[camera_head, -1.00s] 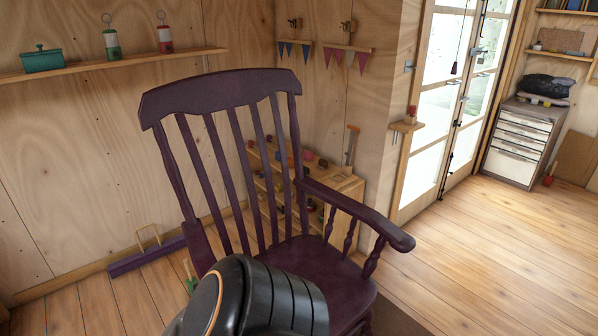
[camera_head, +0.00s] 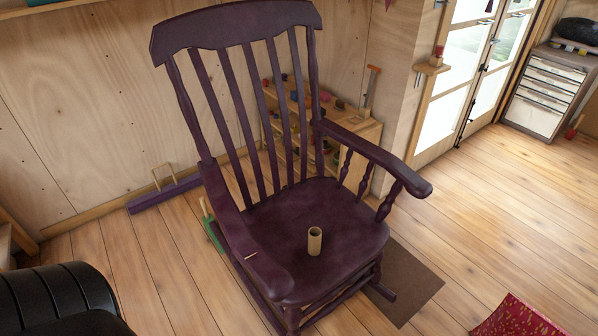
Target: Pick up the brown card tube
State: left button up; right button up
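The brown card tube (camera_head: 314,241) stands upright on the seat of the dark purple rocking chair (camera_head: 285,215). It is a short, hollow cylinder with its open end up, toward the front of the seat. Nothing touches it except the seat. Neither of my grippers shows in the head view.
The chair's armrests (camera_head: 375,158) rise on both sides of the seat; its slatted back stands behind. A brown mat (camera_head: 408,283) lies at its right and a red patterned cloth item (camera_head: 515,318) at the lower right. Wooden floor on the right is clear.

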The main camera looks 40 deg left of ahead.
aim_at(315, 233)
jog(key=u, duration=1)
